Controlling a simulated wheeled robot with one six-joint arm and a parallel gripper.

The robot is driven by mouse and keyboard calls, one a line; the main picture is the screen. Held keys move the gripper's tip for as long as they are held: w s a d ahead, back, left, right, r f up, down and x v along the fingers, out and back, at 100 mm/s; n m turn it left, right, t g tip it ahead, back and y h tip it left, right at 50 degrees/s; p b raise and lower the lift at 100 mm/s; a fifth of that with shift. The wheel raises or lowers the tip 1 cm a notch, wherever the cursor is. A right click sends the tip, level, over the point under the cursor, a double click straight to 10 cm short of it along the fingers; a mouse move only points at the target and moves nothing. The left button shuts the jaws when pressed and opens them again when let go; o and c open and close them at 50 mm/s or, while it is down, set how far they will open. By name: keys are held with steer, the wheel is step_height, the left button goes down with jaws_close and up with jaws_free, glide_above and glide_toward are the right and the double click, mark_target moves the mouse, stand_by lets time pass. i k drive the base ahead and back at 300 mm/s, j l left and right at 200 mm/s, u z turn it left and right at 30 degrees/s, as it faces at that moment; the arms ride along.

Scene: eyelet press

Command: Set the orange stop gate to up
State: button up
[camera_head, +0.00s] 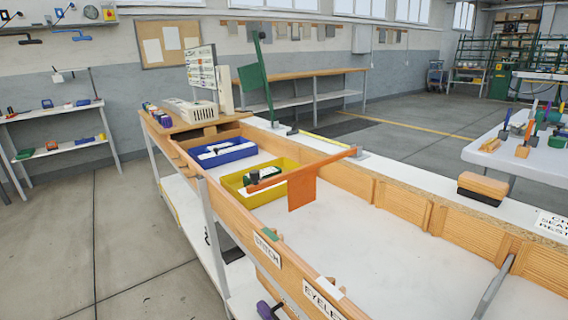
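The orange stop gate (302,192) spans the wooden trough near the middle of the view. Its bar (318,166) lies nearly level from a pivot at the far wall toward the near wall, and its flat orange plate hangs down into the trough. The gate is in the lowered position. A dark knob (255,177) shows by the bar's near end. My gripper is not in view.
A green gate (258,80) stands raised behind the far wall. A yellow bin (262,199) and a blue bin (222,158) sit in the trough (380,262) beyond the orange gate. A brush-like block (482,188) rests on the far ledge. Trough floor nearer me is mostly clear.

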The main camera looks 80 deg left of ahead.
mark_target(301, 180)
steer(key=u, duration=1.95)
